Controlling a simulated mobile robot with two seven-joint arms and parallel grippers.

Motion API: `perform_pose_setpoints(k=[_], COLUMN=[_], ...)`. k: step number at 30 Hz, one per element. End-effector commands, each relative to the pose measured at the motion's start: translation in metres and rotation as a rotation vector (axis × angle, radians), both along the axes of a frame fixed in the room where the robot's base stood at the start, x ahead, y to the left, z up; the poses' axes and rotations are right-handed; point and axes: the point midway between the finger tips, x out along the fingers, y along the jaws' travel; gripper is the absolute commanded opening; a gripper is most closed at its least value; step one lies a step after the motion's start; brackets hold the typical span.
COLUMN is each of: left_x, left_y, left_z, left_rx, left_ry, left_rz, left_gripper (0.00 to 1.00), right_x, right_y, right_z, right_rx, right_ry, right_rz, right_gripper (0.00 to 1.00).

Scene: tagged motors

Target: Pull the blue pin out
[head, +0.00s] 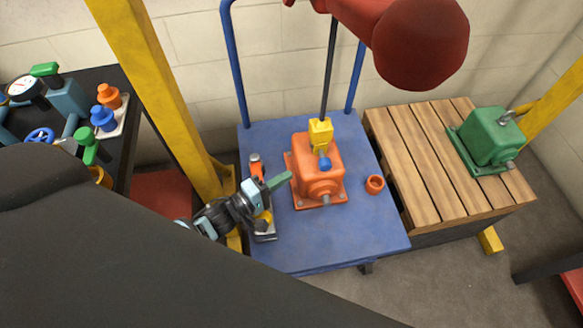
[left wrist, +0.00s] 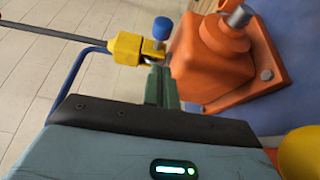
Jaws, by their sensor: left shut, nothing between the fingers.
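The blue pin (head: 324,164) has a round blue head. It sits in a yellow clevis block (head: 320,132) at the lower end of a dark rod, against the top of the orange motor (head: 318,175). In the left wrist view the blue pin head (left wrist: 161,28) stands beside the yellow block (left wrist: 126,48), with a metal piece below it. My left gripper (head: 286,178) is shut and empty, its green fingers to the left of the motor and apart from the pin. In the wrist view the fingertips (left wrist: 160,70) appear just below the pin.
The motor stands on a blue cart (head: 350,240) with blue uprights. An orange cup (head: 375,184) stands right of it. A wooden pallet (head: 420,150) bears a green motor (head: 490,138). A yellow post (head: 150,80) rises at left. A large red body (head: 420,42) hangs above.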

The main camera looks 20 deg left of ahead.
Motion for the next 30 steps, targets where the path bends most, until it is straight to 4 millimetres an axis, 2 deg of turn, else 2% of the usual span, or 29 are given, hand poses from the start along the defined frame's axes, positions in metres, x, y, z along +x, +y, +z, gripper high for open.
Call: perform_pose_setpoints(k=[9, 15, 21, 30], left_x=[0.047, 0.068, 0.076, 0.076], left_y=[-0.027, -0.039, -0.044, -0.044], left_z=[-0.001, -0.001, -0.001, 0.000], left_rx=[-0.001, 0.000, 0.001, 0.002], left_ry=[-0.002, -0.001, 0.000, -0.001], left_rz=[0.001, 0.000, 0.000, 0.000], left_gripper=[0.00, 0.00, 0.00, 0.00], right_x=[-0.002, 0.001, 0.004, 0.005], right_y=[0.000, -0.001, -0.002, -0.003], right_z=[-0.008, -0.012, -0.012, -0.012], right_rx=[0.000, -0.003, -0.007, -0.009], right_ry=[0.006, 0.004, -0.002, -0.006], right_rz=[0.000, 0.002, 0.009, 0.013], right_gripper=[0.36, 0.36, 0.36, 0.36])
